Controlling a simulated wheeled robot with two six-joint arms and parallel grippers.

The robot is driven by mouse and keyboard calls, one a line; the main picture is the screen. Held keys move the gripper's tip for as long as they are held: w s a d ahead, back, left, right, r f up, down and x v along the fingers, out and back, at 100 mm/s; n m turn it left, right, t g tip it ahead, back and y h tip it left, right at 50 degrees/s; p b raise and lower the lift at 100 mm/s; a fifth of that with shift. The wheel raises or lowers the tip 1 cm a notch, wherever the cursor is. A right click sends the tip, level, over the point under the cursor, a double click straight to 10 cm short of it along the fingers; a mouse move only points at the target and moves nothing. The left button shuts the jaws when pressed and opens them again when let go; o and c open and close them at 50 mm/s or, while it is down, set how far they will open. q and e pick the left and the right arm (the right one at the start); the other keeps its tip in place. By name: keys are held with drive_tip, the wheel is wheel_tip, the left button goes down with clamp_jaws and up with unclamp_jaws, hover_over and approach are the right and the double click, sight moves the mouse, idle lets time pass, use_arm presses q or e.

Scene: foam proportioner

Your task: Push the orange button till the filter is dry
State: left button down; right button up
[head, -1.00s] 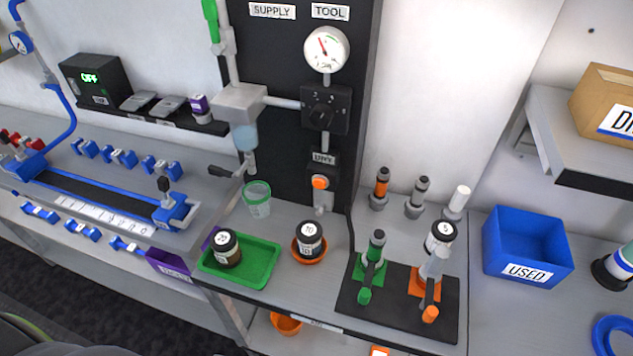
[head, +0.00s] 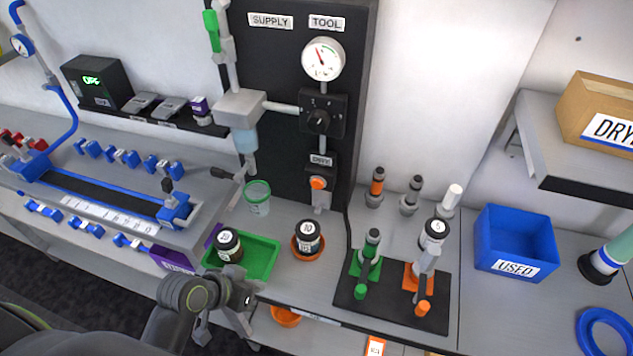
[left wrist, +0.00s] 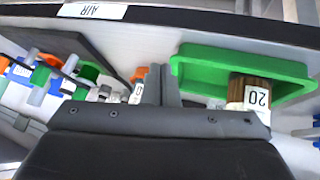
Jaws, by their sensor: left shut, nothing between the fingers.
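The orange button (head: 318,183) sits on a grey fitting below the DRY label on the black panel. Nothing touches it. The filter (head: 245,138) is a bluish clear bowl under a grey block, left of the button; I cannot tell how much liquid it holds. My left gripper (head: 243,300) is shut and empty, low at the bench's front edge, near the green tray and well below the button. Its fingers (left wrist: 165,85) show closed together in the left wrist view, beside the green tray. My right gripper is not in view.
A green tray (head: 262,262) holds a dark jar (head: 229,246). Another jar (head: 307,238) stands in an orange dish. A clear cup with a green rim (head: 257,198) stands below the filter. A black mat (head: 395,308) with green and orange stands lies at right, before a blue bin (head: 516,240).

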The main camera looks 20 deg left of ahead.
sight(317, 184)
use_arm(q)
drive_tip(key=w+d+r+m+t+h, duration=0.1)
drive_tip(key=w+d+r+t+h, duration=0.2)
drive_tip(key=w+d+r+h, duration=0.3)
drive_tip(key=w+r, duration=0.3)
drive_tip(key=w, duration=0.2)
drive_tip(key=shift+r+t, duration=0.25)
drive_tip(key=shift+t, duration=0.15)
drive_tip(key=shift+w, duration=0.1)
drive_tip(key=w+b, duration=0.1)
drive_tip(key=w, duration=0.6)
drive_tip(key=shift+d+f, duration=0.1)
drive_tip(key=shift+f, duration=0.05)
drive_tip(key=shift+w, duration=0.8)
drive_tip(key=shift+w+b, duration=0.1)
drive_tip(key=shift+b, duration=0.2)
idle(0.4)
drive_tip(key=shift+w, duration=0.35)
